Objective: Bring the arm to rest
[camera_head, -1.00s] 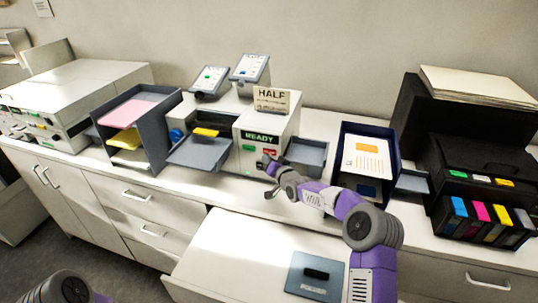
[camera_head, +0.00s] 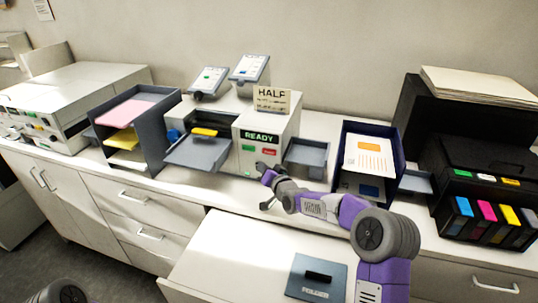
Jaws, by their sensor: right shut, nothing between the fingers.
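My right arm comes in from the lower right and reaches up and left over the counter. My right gripper (camera_head: 266,173) is shut and empty, in front of the white machine (camera_head: 281,130) with the "READY" display and a green and a red button. The fingertips are small in view, and I cannot tell whether they touch the machine's front. Of my left arm only a dark rounded joint shows at the bottom left edge; its gripper is out of view.
A blue tray (camera_head: 399,152) with printed sheets stands right of the machine. A black printer (camera_head: 478,150) with colour cartridges is farther right. A tiered tray (camera_head: 150,142) with pink and yellow paper stands left. A pulled-out white surface holds a grey folder plate (camera_head: 302,285) below my arm.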

